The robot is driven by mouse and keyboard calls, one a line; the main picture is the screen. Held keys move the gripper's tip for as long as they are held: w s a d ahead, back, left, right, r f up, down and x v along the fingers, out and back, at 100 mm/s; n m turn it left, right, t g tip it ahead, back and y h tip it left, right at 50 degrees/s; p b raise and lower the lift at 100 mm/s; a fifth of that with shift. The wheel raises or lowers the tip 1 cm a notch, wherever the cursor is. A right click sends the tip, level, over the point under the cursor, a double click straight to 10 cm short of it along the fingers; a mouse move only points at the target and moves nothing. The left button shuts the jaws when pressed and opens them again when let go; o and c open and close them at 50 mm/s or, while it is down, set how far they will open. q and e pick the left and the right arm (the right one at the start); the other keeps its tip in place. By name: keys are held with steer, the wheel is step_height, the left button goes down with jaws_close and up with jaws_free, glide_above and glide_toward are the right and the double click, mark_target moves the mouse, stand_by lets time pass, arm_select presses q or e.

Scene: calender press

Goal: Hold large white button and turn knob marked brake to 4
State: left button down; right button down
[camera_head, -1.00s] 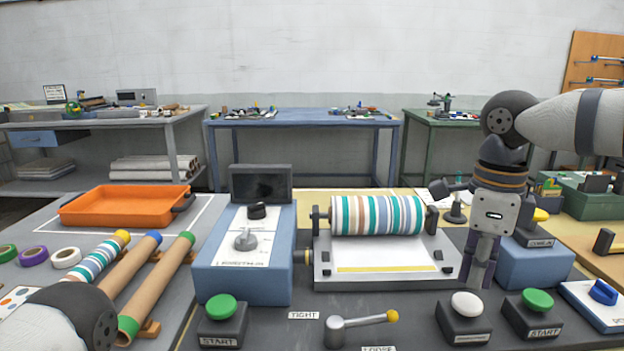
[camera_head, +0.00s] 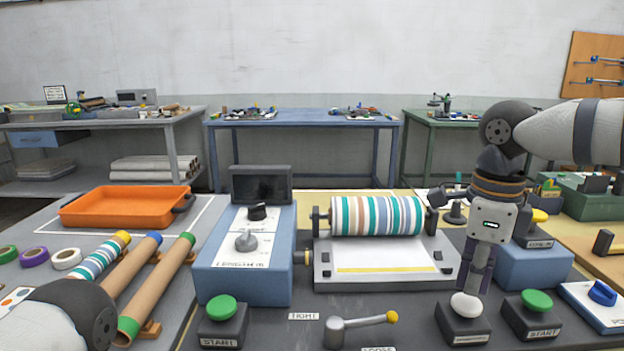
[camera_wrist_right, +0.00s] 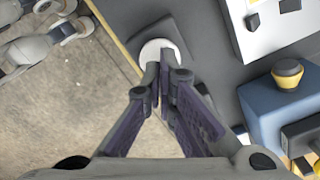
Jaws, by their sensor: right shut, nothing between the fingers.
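The large white button (camera_head: 466,305) sits on a dark box at the front right of the press. My right gripper (camera_head: 473,290) points down with its shut fingertips at the top of this button. In the right wrist view the shut fingertips (camera_wrist_right: 163,72) overlap the white button (camera_wrist_right: 160,52); whether they press it I cannot tell. Two knobs, a grey one (camera_head: 246,242) and a black one (camera_head: 257,211), stand on the white panel of the blue box; their lettering is too small to read. My left gripper is out of view; only part of my left arm shows at the lower left.
The striped roller (camera_head: 377,215) stands behind the white press bed. A lever with a yellow tip (camera_head: 391,317) is at the front. Green start buttons (camera_head: 222,308) and (camera_head: 537,300) flank the front. An orange tray (camera_head: 125,206) and tubes lie left.

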mark_target(468, 302)
steer(key=shift+f, duration=0.15)
stand_by(0.5)
steer(key=shift+f, duration=1.3)
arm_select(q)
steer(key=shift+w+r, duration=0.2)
arm_select(e)
steer(key=shift+f, duration=0.15)
steer(key=shift+r+p, duration=0.55)
steer(key=shift+r, duration=1.1)
steer(key=shift+r+p, duration=0.3)
steer(key=shift+r, duration=1.95)
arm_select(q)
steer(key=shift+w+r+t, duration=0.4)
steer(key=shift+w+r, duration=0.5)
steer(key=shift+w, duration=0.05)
